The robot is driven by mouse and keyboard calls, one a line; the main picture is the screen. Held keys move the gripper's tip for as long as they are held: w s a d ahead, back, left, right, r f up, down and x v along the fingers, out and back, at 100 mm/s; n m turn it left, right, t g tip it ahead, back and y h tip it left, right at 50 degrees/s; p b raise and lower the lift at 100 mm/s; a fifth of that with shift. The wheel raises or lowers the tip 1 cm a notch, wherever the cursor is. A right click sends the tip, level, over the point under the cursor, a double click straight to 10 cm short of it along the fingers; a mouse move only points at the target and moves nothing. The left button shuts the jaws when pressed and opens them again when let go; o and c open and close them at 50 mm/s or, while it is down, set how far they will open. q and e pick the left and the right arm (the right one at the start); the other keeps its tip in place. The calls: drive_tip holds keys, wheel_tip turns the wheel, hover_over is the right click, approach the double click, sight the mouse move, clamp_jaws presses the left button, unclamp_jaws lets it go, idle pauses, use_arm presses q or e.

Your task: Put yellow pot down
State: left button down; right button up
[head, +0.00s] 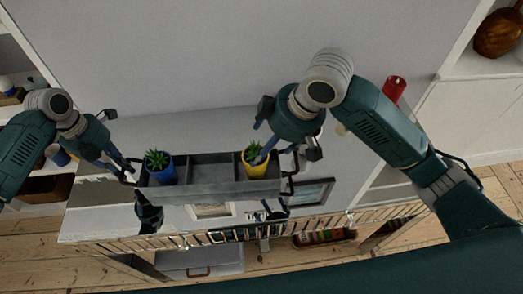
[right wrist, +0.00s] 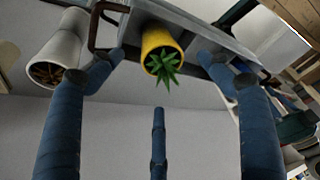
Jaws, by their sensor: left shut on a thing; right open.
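The yellow pot (head: 256,171) with a green plant stands in the right end compartment of a grey tray (head: 215,188). A blue pot (head: 160,175) with a plant stands in the left end compartment; the middle shows empty. My left gripper (head: 128,171) is shut on the tray's left handle. My right gripper (head: 272,158) is open at the yellow pot. In the right wrist view the yellow pot (right wrist: 160,42) shows between the spread outer fingers, with no clear grip on it. Whether any finger touches it is hard to tell.
A pale cabinet top (head: 95,222) lies under the tray, with picture frames (head: 312,193) near it. A red candle (head: 394,88) stands at the right. A white pot (right wrist: 58,50) shows at the left in the right wrist view. Shelves flank both sides.

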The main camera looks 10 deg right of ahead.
drive_tip(key=v, duration=0.3)
drive_tip(key=shift+s+d+r, duration=0.1)
drive_tip(key=shift+r, duration=0.15)
use_arm(q)
drive_tip(key=c, duration=1.6)
unclamp_jaws()
drive_tip(key=shift+c, duration=0.2)
